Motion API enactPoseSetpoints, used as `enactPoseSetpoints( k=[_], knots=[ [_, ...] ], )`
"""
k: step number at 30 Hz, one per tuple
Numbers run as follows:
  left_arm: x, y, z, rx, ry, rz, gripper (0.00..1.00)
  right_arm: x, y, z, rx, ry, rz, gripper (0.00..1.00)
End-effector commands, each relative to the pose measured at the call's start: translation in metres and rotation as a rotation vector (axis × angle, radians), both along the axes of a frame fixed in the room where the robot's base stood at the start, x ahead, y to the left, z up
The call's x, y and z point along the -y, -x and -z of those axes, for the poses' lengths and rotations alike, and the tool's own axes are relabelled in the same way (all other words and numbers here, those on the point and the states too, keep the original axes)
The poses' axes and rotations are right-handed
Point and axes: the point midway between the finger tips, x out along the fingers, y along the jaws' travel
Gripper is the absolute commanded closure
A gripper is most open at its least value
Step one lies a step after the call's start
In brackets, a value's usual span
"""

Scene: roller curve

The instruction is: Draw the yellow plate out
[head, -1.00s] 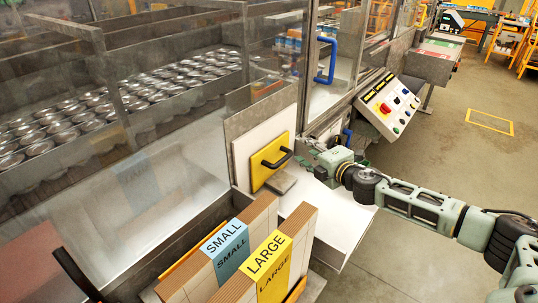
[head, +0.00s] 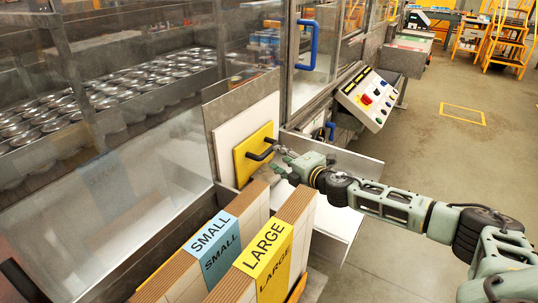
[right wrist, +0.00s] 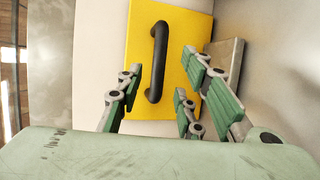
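The yellow plate (head: 246,158) stands upright against a white panel on the machine, with a black bar handle (head: 262,150) on its face. It also shows in the right wrist view (right wrist: 185,38), its handle (right wrist: 157,62) upright in that picture. My right gripper (head: 284,158) is open just to the right of the handle. In the right wrist view, my right gripper's fingers (right wrist: 160,92) stand apart on both sides of the handle's lower part; I cannot tell whether they touch it. My left gripper is not in view.
Cartons labelled SMALL (head: 211,246) and LARGE (head: 265,258) stand in front of the plate. A control panel (head: 366,96) is at the right, and a grey block (right wrist: 222,62) sits beside the plate.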

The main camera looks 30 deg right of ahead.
Motion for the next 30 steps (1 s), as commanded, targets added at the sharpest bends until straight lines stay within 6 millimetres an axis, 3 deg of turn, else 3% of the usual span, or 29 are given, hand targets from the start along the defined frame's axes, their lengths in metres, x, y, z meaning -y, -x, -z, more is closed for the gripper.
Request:
enactPoseSetpoints(
  k=[15,28,30],
  knots=[
    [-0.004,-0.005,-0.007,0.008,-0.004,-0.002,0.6,-0.009,-0.061,0.011,0.001,0.0,-0.001,0.66],
    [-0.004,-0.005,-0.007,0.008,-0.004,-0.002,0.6,-0.01,-0.069,0.013,0.0,0.0,-0.001,0.66],
    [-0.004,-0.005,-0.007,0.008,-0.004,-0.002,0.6,-0.01,-0.069,0.013,0.0,0.0,-0.001,0.71]
  ],
)
